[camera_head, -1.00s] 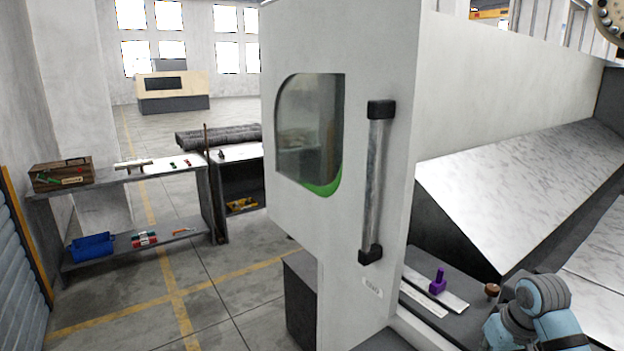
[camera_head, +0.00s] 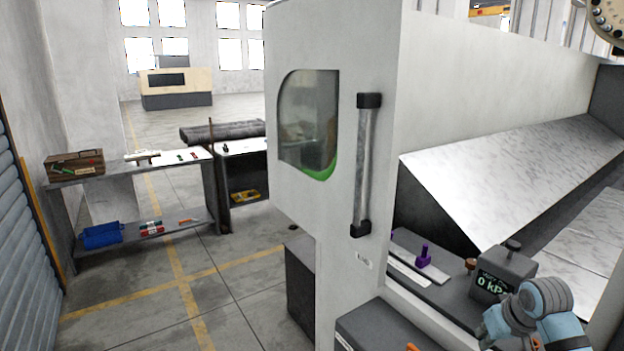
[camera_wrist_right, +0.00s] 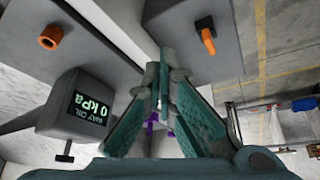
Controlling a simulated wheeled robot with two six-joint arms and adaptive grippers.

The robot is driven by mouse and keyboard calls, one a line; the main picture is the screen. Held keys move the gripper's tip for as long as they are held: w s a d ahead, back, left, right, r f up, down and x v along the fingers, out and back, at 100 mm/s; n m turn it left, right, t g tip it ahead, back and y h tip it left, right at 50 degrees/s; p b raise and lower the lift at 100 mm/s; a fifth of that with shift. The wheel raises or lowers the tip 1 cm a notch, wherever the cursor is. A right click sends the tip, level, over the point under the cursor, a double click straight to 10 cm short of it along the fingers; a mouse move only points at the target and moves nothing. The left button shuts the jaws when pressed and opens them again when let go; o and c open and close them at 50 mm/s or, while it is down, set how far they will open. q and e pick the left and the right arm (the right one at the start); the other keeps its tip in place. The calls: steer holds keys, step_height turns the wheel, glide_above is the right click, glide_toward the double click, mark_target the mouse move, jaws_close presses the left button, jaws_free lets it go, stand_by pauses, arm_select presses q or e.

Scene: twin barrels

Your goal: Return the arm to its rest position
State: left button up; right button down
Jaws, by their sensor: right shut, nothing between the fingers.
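My right arm shows at the lower right of the head view, with its blue-grey wrist links and part of its gripper (camera_head: 496,326) low in front of the machine. In the right wrist view the teal fingers of my right gripper (camera_wrist_right: 165,62) come together at their tips. They hold nothing. A small purple piece (camera_wrist_right: 150,128) shows through the gap behind the fingers, apart from them. My left gripper is in neither view.
A white machine with a handled door (camera_head: 345,215) fills the middle. On its ledge are a purple clamp (camera_head: 424,257), a brown knob (camera_head: 470,264) and a grey gauge box (camera_head: 512,268) reading 0 kPa. A grey box (camera_head: 385,325) stands below. Shelves (camera_head: 130,172) and open floor lie left.

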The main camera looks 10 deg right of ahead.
steer(key=w+d+f+m+t+h+b, duration=0.1)
steer(key=w+d+f+t+h, duration=0.2)
steer(key=f, duration=0.8)
steer(key=s+a+f+b, duration=0.1)
steer(key=s+f, duration=0.2)
steer(key=f, duration=0.4)
steer(key=s+a+f+n+g, duration=0.1)
steer(key=s+f, duration=0.2)
steer(key=f, duration=0.4)
steer(key=s+a+f+b, duration=0.1)
steer(key=s+a+f, duration=0.15)
steer(key=f, duration=0.45)
steer(key=s+a+f+n+g+y+b, duration=0.1)
steer(key=s+a+f, duration=0.3)
steer(key=s+f, duration=0.45)
steer(key=s+a+f+g+y+b, duration=0.1)
steer(key=s+a+f+g, duration=0.15)
steer(key=s+f, duration=0.65)
steer(key=s+a+f+g, duration=0.1)
steer(key=s+a, duration=0.3)
steer(key=s, duration=0.7)
steer(key=s+a+f+g+y, duration=0.1)
steer(key=s+a, duration=0.3)
steer(key=s, duration=0.7)
steer(key=shift+s+f+b, duration=0.25)
steer(key=shift+f+b, duration=0.15)
steer(key=shift+f, duration=0.1)
steer(key=shift+g, duration=0.25)
